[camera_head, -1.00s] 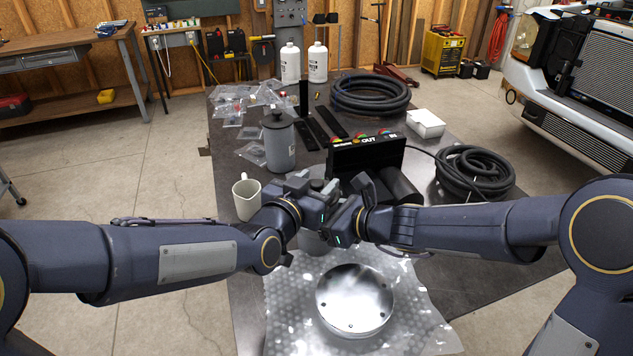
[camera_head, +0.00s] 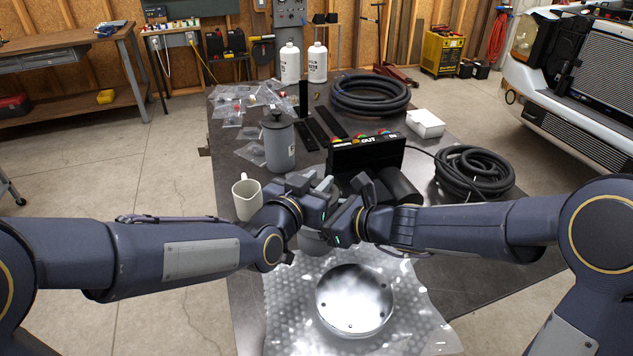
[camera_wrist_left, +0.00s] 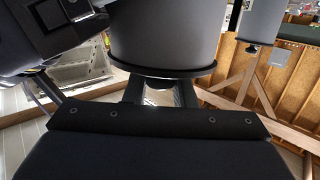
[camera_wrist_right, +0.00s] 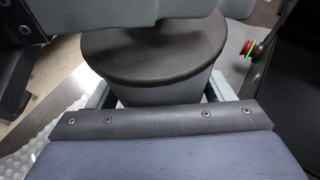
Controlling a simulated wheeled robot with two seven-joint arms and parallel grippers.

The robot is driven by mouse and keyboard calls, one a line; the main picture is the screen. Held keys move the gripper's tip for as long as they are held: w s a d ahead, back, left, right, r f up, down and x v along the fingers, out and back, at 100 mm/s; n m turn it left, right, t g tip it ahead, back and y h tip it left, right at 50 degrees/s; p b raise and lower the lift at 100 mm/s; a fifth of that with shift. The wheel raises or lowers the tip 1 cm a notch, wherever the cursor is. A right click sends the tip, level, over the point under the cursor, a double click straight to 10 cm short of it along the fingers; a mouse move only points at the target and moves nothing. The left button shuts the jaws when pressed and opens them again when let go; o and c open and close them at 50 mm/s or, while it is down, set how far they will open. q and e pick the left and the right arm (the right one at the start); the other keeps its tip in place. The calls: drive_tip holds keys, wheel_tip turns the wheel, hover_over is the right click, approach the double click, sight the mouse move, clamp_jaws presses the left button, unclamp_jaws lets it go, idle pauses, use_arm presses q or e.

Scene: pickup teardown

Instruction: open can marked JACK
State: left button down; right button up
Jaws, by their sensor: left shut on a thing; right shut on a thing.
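A grey can (camera_head: 312,243) stands upright on the table, mostly hidden behind my grippers in the head view. Its dark round lid (camera_wrist_right: 153,52) shows on top in the right wrist view, seated on the can. My right gripper (camera_head: 338,212) is shut on the can's body, with a finger on each side in its wrist view. My left gripper (camera_head: 322,190) is above, shut at the top of the lid; its exact grip is hidden. The left wrist view shows the can body (camera_wrist_left: 165,35) upside down. No JACK marking is readable.
A similar grey can (camera_head: 280,145) with a dark lid stands behind left. A pale mug (camera_head: 246,197) is left of my grippers. A black box (camera_head: 366,153) with coloured buttons stands behind. A shiny round metal part (camera_head: 354,300) lies on bubble wrap (camera_head: 420,320) in front.

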sight(316, 182)
use_arm(q)
drive_tip(key=shift+r, duration=0.2)
idle(0.5)
drive_tip(key=shift+r, duration=0.9)
drive_tip(key=shift+r, duration=2)
use_arm(e)
drive_tip(key=o, duration=1.5)
drive_tip(key=shift+d, duration=0.15)
